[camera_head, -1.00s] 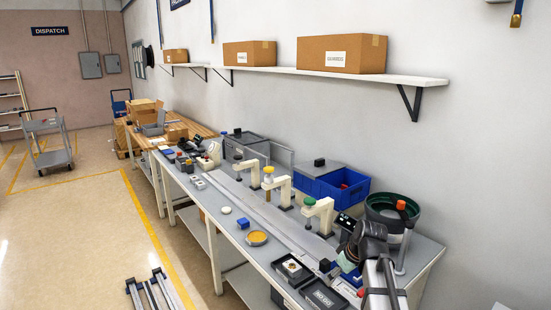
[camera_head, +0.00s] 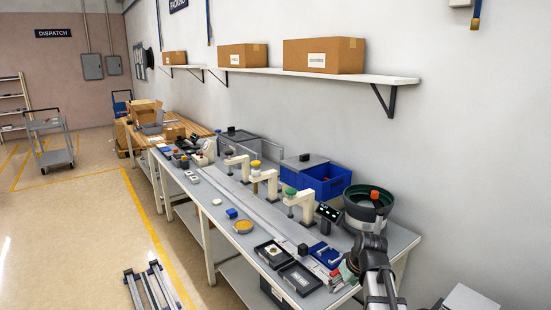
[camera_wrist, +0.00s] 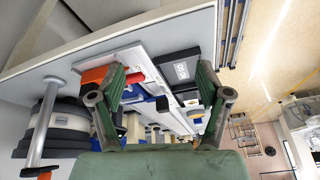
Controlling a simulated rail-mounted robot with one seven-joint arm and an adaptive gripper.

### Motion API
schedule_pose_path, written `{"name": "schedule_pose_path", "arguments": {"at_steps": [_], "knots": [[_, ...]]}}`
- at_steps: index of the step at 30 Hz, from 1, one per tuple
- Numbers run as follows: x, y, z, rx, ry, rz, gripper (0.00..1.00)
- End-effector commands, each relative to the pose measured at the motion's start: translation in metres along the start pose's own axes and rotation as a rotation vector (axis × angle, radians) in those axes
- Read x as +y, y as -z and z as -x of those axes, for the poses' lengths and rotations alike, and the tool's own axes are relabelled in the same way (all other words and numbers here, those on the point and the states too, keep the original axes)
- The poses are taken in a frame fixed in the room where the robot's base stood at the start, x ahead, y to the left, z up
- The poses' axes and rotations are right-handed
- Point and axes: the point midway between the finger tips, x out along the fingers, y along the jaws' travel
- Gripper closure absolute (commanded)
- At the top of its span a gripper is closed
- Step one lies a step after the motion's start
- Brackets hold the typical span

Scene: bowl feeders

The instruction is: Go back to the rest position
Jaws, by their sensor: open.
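My gripper (camera_head: 345,273) is over the near right end of the workbench (camera_head: 402,240) in the head view, partly hidden by my arm. In the wrist view its two green fingers (camera_wrist: 160,72) are spread apart with nothing held between them. The wrist view looks along the bench and appears upside down. No marker of a rest position shows.
The bowl feeder (camera_head: 369,212) stands close behind my arm. Two black trays (camera_head: 285,268), a blue bin (camera_head: 323,181) and several cream dispensing posts (camera_head: 300,203) are on the bench. A wall shelf (camera_head: 340,75) with boxes is above.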

Motion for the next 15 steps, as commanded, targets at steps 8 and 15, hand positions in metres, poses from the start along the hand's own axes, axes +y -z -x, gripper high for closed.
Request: {"name": "schedule_pose_path", "arguments": {"at_steps": [8,15], "knots": [[-0.007,-0.049,-0.056,-0.085,-0.008,-0.134,0.23],[-0.026,-0.125,-0.126,-0.217,-0.015,-0.260,0.23]]}}
